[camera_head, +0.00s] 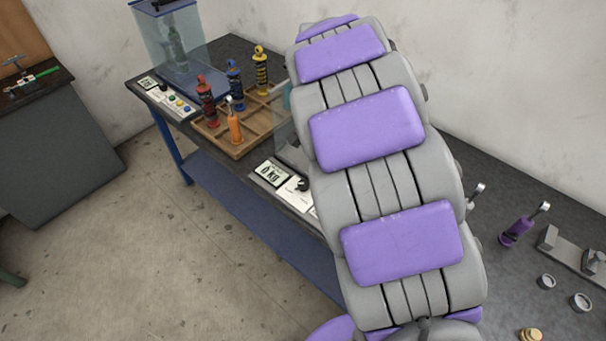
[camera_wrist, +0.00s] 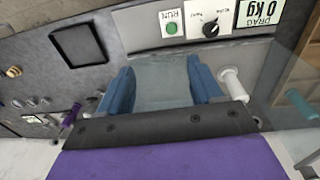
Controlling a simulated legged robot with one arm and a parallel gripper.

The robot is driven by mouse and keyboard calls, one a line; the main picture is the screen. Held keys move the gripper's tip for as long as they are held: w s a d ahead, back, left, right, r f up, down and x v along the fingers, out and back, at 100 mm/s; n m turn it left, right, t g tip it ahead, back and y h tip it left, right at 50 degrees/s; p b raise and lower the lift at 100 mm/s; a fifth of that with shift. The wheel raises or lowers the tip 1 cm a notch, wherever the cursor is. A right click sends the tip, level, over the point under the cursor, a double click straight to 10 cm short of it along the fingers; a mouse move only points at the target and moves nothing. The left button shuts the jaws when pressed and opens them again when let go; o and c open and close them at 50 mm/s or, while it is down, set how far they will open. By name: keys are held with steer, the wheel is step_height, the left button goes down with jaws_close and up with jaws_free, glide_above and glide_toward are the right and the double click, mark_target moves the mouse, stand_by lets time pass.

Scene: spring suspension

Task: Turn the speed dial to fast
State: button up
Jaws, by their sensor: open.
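The speed dial (camera_wrist: 211,29) is a black knob on a white label at the top of the wrist view. Its pointer seems to lean up and right; the small lettering around it is too blurred to read. In the head view the dial (camera_head: 302,184) sits on the bench's front edge, just left of my arm. My gripper (camera_wrist: 165,124) shows in the wrist view as a dark bolted edge above a purple body. It is open, with nothing seen held, and the dial is beyond it, apart. My arm hides the gripper in the head view.
A green RUN button (camera_wrist: 171,28) and a DRAG display (camera_wrist: 262,12) flank the dial. A blue-sided form (camera_wrist: 120,92) and a clear panel (camera_wrist: 275,75) stand nearby. A wooden tray (camera_head: 210,137) holds several shocks. A glass tank (camera_head: 165,40) stands farther left.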

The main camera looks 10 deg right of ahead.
steer(key=w+f+m+p, duration=0.1)
steer(key=w+f, duration=0.1)
steer(key=w, duration=0.4)
steer(key=m+p, duration=0.1)
steer(key=m, duration=0.1)
glide_above(304, 182)
step_height(304, 182, down, 4)
steer(key=shift+y, duration=0.4)
step_height(304, 182, down, 16)
steer(key=shift+f+b, duration=0.1)
steer(key=shift+b, duration=0.9)
steer(key=shift+a+n, duration=0.1)
steer(key=shift+n, duration=0.2)
steer(key=c, duration=1.1)
